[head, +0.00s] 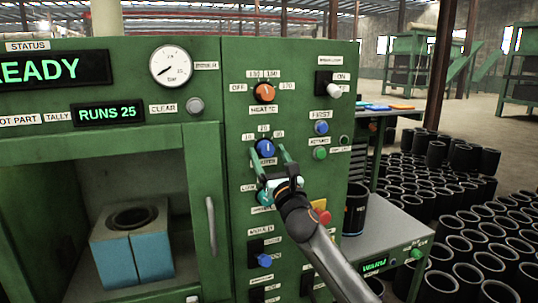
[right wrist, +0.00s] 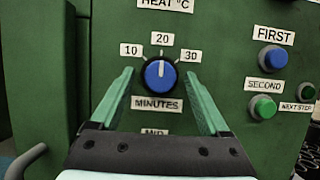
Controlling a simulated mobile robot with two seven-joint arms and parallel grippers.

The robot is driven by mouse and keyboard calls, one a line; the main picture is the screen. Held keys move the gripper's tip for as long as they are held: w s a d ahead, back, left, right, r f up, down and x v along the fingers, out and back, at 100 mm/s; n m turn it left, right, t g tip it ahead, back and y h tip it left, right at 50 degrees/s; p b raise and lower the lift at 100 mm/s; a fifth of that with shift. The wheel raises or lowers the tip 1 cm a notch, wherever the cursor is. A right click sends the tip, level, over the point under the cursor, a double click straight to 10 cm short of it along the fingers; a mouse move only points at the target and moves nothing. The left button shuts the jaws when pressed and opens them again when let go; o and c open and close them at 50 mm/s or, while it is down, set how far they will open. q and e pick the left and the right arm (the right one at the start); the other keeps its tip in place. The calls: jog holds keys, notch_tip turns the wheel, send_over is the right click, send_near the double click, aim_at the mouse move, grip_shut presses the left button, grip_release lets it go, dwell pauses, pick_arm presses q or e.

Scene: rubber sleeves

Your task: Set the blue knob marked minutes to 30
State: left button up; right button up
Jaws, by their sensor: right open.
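The blue minutes knob (head: 265,148) is on the green control panel, below the orange heat knob (head: 265,92). In the right wrist view the minutes knob (right wrist: 160,74) has a white pointer line standing straight up, toward the 20 label (right wrist: 162,39). The 10 label (right wrist: 132,50) is at its upper left and the 30 label (right wrist: 191,56) at its upper right. My right gripper (head: 267,154) is open, with one green finger on each side of the knob. Gaps show between the fingers and the knob. My left gripper is out of view.
The blue FIRST button (right wrist: 273,58) and green SECOND button (right wrist: 263,107) are to the right of the knob. A red button (head: 321,214) is below, near my right arm. A door handle (head: 211,224) stands out at the left. Black sleeves (head: 470,245) cover the floor at the right.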

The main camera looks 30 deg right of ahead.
jog(key=shift+c, duration=0.4)
grip_shut()
jog(key=shift+m, duration=0.4)
jog(key=m+h, duration=0.1)
jog(key=m, duration=0.1)
jog(key=m+g+h, duration=0.1)
jog(key=m+h, duration=0.1)
jog(key=shift+a+m, duration=0.2)
jog(key=shift+m, duration=0.2)
jog(key=m+g+h, duration=0.1)
jog(key=m, duration=0.1)
jog(key=m+p, duration=0.1)
jog(key=m, duration=0.1)
jog(key=m+g+h, duration=0.1)
jog(key=m, duration=0.2)
jog(key=shift+a+r+g+h+p, duration=0.1)
jog(key=shift+g+h+p, duration=0.2)
jog(key=shift+o, duration=0.4)
grip_release()
